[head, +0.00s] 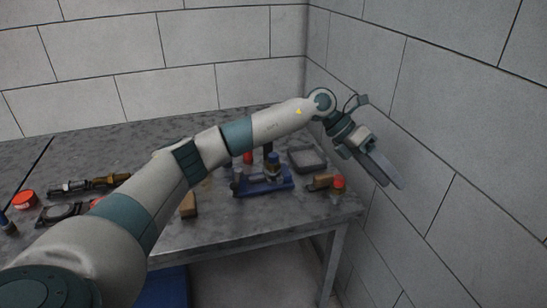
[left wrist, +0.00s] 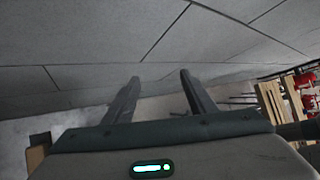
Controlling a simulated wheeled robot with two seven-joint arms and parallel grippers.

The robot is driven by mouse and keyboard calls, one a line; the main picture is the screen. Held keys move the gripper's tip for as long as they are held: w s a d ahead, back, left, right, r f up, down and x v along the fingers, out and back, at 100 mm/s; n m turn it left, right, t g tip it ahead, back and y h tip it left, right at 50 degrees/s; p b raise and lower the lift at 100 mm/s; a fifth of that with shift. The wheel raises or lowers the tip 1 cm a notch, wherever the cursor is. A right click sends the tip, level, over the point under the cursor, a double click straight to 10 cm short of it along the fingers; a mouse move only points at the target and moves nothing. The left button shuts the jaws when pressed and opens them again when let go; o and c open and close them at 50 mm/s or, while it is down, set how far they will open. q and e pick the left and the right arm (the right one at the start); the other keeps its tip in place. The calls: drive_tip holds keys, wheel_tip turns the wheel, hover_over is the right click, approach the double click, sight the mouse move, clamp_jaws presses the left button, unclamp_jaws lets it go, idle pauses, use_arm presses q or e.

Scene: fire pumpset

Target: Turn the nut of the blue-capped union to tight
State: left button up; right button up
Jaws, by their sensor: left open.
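A small upright fitting with a blue top (head: 272,160) stands on a blue base (head: 265,187) on the workbench; it looks like the blue-capped union. Its nut is too small to make out. My left gripper (head: 388,178) is out to the right of it, past the bench's right end, near the right wall. It is open and empty; the left wrist view shows its two fingers (left wrist: 159,78) apart with only wall behind them. The union is not in the left wrist view. My right gripper is not in view.
The grey workbench (head: 225,225) carries a grey tray (head: 307,159), a brass-coloured fitting with a red cap (head: 338,183), a tan block (head: 188,205) and a red round part (head: 24,199). My left arm spans above it. Block walls close in behind and right.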

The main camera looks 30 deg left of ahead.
use_arm(q)
drive_tip(key=w+a+r+y, duration=0.1)
drive_tip(key=a+r+y, duration=0.15)
drive_tip(key=a, duration=0.65)
drive_tip(key=w+a+r+y, duration=0.1)
drive_tip(key=a+y, duration=0.3)
drive_tip(key=a, duration=0.4)
wheel_tip(320, 180, up, 8)
drive_tip(key=n+g+y, duration=0.1)
drive_tip(key=n+y, duration=0.2)
drive_tip(key=y, duration=0.1)
hover_over(273, 154)
drive_tip(key=shift+f, duration=0.2)
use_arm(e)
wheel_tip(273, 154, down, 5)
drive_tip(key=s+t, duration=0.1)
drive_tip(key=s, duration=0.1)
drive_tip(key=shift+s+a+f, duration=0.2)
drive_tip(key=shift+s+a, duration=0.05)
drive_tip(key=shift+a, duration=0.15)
